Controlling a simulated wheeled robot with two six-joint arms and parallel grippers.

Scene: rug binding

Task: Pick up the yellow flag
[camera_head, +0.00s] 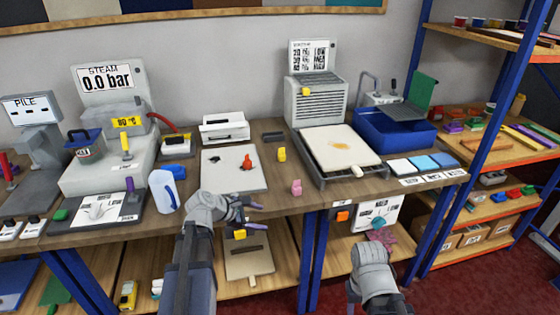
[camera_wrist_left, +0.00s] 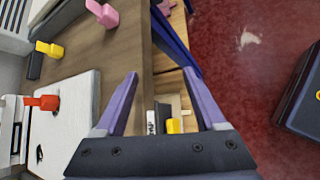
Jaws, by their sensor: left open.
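A small yellow flag-like piece (camera_head: 282,154) stands on the tabletop right of the white board, and it also shows at the upper left of the left wrist view (camera_wrist_left: 48,48). Another small yellow piece (camera_head: 239,234) shows just below my left gripper, and it appears between the fingers in the left wrist view (camera_wrist_left: 174,125), apparently lower down. I cannot tell which is the flag. My left gripper (camera_head: 250,214) is open and empty at the table's front edge, fingers purple. My right wrist (camera_head: 371,262) is low in front of the shelf; its fingers are hidden.
A pink piece (camera_head: 296,187) stands near the table's front edge. A red piece (camera_head: 246,162) is on the white board (camera_head: 222,181). A blue-and-white bottle (camera_head: 166,190) stands left of the gripper. A tray press (camera_head: 342,152) and blue bin (camera_head: 398,132) fill the right.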

